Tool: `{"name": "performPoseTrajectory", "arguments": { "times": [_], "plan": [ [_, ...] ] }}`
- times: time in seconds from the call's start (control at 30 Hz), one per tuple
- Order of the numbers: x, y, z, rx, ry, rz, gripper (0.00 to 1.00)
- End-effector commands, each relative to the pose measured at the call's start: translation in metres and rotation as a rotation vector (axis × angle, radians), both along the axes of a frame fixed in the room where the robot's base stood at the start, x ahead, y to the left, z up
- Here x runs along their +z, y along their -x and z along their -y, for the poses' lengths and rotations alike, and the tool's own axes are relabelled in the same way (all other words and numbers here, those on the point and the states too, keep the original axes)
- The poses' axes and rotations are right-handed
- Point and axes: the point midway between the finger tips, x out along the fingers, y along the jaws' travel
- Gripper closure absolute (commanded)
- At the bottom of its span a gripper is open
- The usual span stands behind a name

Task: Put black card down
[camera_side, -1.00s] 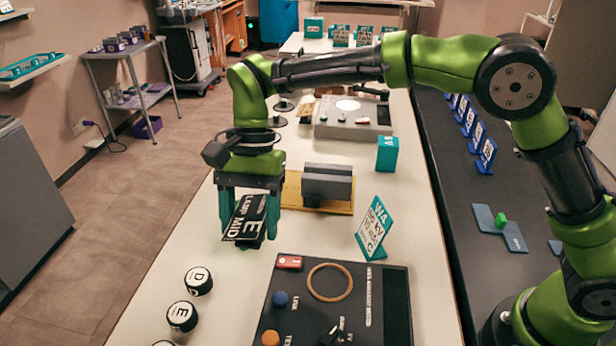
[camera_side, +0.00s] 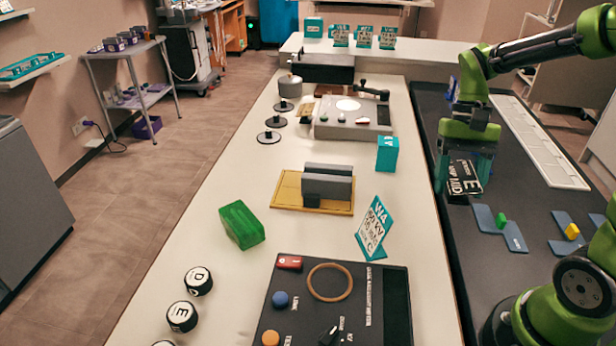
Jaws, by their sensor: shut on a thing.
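My gripper (camera_side: 462,178) is at the right, over the dark counter (camera_side: 425,115). It is shut on the black card (camera_side: 464,177), which has white lettering including "E" and "LAMP MID". The card is tilted and partly covered by the teal fingers. I cannot tell whether its lower edge touches the counter.
Blue-grey plates with a green block (camera_side: 502,219) and a yellow block (camera_side: 572,231) lie just in front of the card. A white ribbed tray (camera_side: 538,140) is to its right. A green block (camera_side: 241,225), a grey holder (camera_side: 328,183) and a "W4" sign (camera_side: 374,230) stand on the white table (camera_side: 225,290).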

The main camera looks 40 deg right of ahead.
Motion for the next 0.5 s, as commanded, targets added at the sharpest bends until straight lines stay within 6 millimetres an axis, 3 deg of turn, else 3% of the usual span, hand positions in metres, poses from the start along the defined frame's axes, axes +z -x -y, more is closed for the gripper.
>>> {"name": "performPoseTrajectory", "arguments": {
  "times": [0.07,0.5],
  "plan": [
    [-0.002,0.014,0.007,-0.005,0.0,0.002,0.71],
    [-0.082,0.012,0.005,0.0,-0.002,-0.005,0.71]
  ]
}}
